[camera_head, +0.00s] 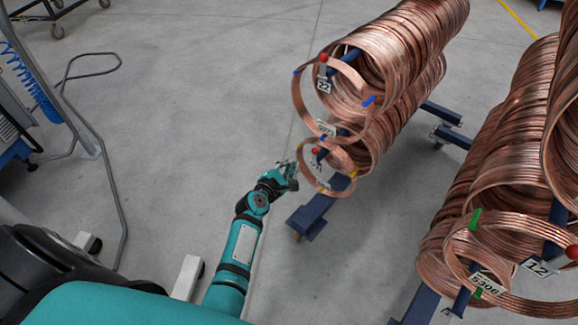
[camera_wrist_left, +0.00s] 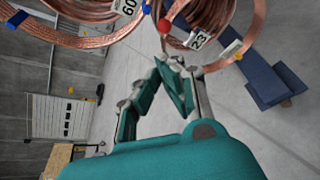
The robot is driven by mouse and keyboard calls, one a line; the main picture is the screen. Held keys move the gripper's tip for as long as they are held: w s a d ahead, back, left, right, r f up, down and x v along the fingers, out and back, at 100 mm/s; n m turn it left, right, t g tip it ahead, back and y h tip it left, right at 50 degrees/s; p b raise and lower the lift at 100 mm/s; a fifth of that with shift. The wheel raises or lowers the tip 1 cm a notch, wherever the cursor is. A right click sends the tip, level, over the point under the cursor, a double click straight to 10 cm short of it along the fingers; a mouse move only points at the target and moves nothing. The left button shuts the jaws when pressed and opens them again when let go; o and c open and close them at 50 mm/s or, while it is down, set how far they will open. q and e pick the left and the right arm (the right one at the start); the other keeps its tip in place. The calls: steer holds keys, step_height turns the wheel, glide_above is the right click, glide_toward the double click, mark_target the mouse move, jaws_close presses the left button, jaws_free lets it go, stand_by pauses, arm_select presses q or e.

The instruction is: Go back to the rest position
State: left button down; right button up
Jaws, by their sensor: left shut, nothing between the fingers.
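My left gripper (camera_head: 288,172) is at the end of my teal left arm in the middle of the head view. It is shut and empty, just left of the lower copper coil (camera_head: 340,160) on the nearer rack. Fingers and coils also show in the left wrist view, with my left gripper (camera_wrist_left: 165,62) below the copper loops (camera_wrist_left: 185,22). No gap to the coils can be judged exactly. My right gripper is not in view.
The nearer blue rack (camera_head: 318,212) carries copper tube coils with number tags. A second rack of coils (camera_head: 480,190) stands at the right. A blue hose (camera_head: 35,85) and a grey frame are at the left. Open concrete floor (camera_head: 190,120) lies between.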

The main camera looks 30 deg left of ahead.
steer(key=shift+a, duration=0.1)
